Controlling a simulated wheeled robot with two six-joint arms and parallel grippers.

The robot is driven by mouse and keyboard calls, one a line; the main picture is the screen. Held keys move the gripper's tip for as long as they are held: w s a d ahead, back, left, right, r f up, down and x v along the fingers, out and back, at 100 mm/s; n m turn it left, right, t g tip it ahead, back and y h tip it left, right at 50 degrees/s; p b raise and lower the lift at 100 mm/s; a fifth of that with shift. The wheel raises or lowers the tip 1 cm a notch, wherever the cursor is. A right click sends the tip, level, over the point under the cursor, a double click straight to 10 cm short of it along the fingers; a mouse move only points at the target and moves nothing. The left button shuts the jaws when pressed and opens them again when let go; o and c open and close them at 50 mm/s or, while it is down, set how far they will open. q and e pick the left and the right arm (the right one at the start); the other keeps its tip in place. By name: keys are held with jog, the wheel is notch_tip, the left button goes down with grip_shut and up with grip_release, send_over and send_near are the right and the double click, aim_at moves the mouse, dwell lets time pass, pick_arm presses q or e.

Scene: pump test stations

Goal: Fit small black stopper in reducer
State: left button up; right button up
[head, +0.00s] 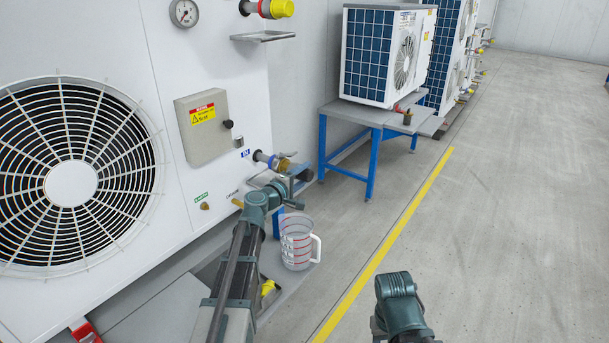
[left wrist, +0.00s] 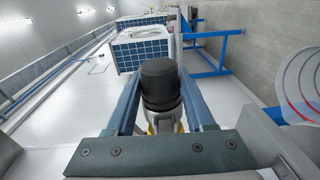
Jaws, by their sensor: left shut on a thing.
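The small black stopper (left wrist: 160,84) sits between the two fingers of my left gripper (left wrist: 160,72) in the left wrist view, and the gripper is shut on it. Just beyond the stopper is a pale metal fitting with yellow parts (left wrist: 166,127), mostly hidden; it may be the reducer. I cannot tell whether the stopper touches it. In the head view my left gripper (head: 300,174) is close to a pipe outlet with a blue ring (head: 272,161) and a brass-coloured end (head: 285,164). My right gripper is not in view; only part of my right arm shows.
A clear measuring jug (head: 297,248) with red marks stands below my left arm. A large fan unit (head: 70,185) and a grey control box (head: 208,128) are on the left. A blue-legged table (head: 372,165) stands beyond. The floor right of the yellow line is clear.

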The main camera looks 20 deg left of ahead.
pick_arm(q)
jog(key=shift+w+a, duration=0.2)
jog(key=shift+a, duration=0.2)
jog(key=o, duration=1.2)
jog(key=shift+r, duration=0.1)
jog(key=f+v, duration=0.1)
jog(key=v, duration=1.3)
jog(key=shift+d+r+p, duration=0.35)
jog(key=shift+r+p, duration=0.05)
jog(key=shift+p, duration=0.05)
